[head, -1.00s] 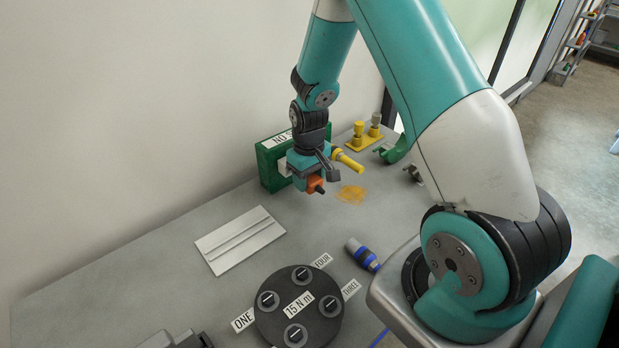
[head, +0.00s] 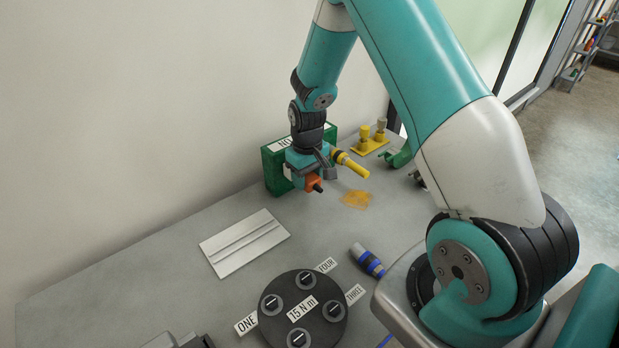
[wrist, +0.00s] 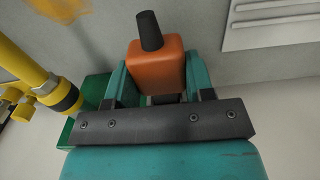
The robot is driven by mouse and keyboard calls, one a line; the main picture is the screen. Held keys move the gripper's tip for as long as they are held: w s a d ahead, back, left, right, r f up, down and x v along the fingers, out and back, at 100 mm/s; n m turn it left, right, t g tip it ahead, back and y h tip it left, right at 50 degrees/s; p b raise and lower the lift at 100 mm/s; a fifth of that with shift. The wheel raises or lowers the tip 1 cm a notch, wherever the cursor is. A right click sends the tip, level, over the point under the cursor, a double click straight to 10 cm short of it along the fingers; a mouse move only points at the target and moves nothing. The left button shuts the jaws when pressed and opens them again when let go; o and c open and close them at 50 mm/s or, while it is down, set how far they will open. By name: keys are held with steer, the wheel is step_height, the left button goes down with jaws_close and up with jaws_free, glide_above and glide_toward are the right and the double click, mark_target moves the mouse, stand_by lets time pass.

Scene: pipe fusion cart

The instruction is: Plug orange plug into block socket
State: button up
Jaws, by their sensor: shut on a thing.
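My gripper (head: 308,176) is shut on the orange plug (head: 314,183), close in front of the green block (head: 274,170) by the wall. In the wrist view the orange plug (wrist: 156,68) sits between the two teal fingers, with its dark tapered end pointing away from the gripper body. The green block (wrist: 97,90) shows partly behind the gripper there. The socket face of the block is mostly hidden by my gripper, so I cannot tell whether the plug touches the socket.
A yellow cylinder with a black collar (head: 352,164) juts out beside my gripper. Yellow fittings (head: 371,140) stand behind. A grey slotted plate (head: 243,242), a black round flange (head: 303,309) and a blue-banded cylinder (head: 367,260) lie in front. An orange patch (head: 356,199) marks the bench.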

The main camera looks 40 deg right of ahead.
steer(key=shift+w, duration=0.75)
steer(key=o, duration=1)
steer(key=shift+o, duration=0.2)
step_height(320, 180, up, 17)
steer(key=b, duration=0.3)
steer(key=shift+r, duration=0.2)
steer(key=shift+a, duration=0.1)
steer(key=s+a+r+n+y, duration=0.2)
steer(key=s+a+r+n, duration=0.15)
steer(key=s+a, duration=0.75)
steer(key=s+a+r+n+y, duration=0.1)
steer(key=s+a+n+y, duration=0.1)
steer(key=s+a, duration=0.9)
steer(key=s+n, duration=0.1)
steer(key=s, duration=0.3)
steer(key=shift+r, duration=0.25)
